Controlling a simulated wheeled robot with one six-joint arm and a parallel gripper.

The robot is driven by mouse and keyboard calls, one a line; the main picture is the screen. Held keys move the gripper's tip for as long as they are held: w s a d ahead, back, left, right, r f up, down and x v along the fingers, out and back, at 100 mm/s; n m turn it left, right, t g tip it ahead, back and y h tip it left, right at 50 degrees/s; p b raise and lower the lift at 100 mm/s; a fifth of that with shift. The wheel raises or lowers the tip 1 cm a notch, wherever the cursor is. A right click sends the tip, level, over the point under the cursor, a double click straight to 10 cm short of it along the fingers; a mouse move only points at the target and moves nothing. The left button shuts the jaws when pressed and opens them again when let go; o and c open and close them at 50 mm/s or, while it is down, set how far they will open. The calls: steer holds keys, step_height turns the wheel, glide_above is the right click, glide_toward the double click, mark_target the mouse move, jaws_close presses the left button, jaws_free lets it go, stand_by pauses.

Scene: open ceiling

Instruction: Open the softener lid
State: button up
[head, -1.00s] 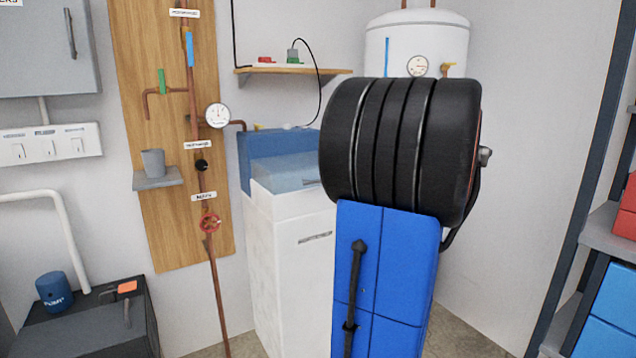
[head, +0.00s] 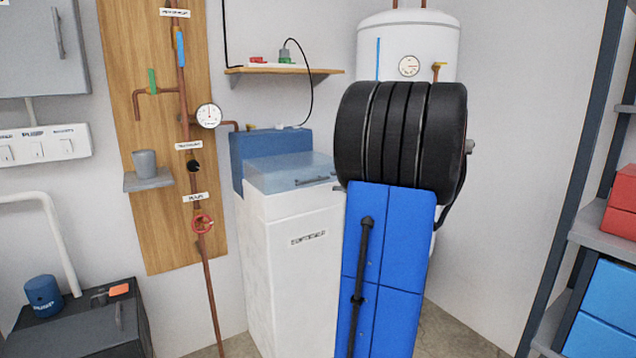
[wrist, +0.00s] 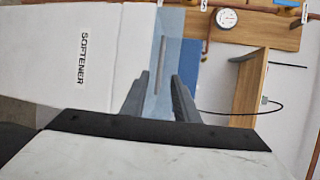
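The softener is a white cabinet (head: 300,270) in the middle of the head view, with a blue rear block (head: 262,147). Its translucent pale-blue lid (head: 275,172) lies flat and shut on top, with a thin grey handle bar (head: 316,181) near the front edge. In the wrist view the softener side (wrist: 75,50) reads SOFTENER, and the lid (wrist: 165,22) runs down the middle. My gripper (wrist: 160,78) is open, its two fingers apart. The handle (wrist: 161,62) lines up between the fingertips; contact cannot be told. The head view does not show my gripper.
A wooden pipe board (head: 150,130) with a gauge (head: 208,115) and red valve (head: 202,223) stands left of the softener. A shelf (head: 280,71) hangs above it, a cable dropping toward the lid. A white tank (head: 405,40) is behind. A storage rack (head: 575,190) stands right.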

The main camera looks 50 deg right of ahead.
mark_target(315, 181)
steer(key=x, duration=0.9)
steer(key=shift+c, duration=0.4)
jaws_close()
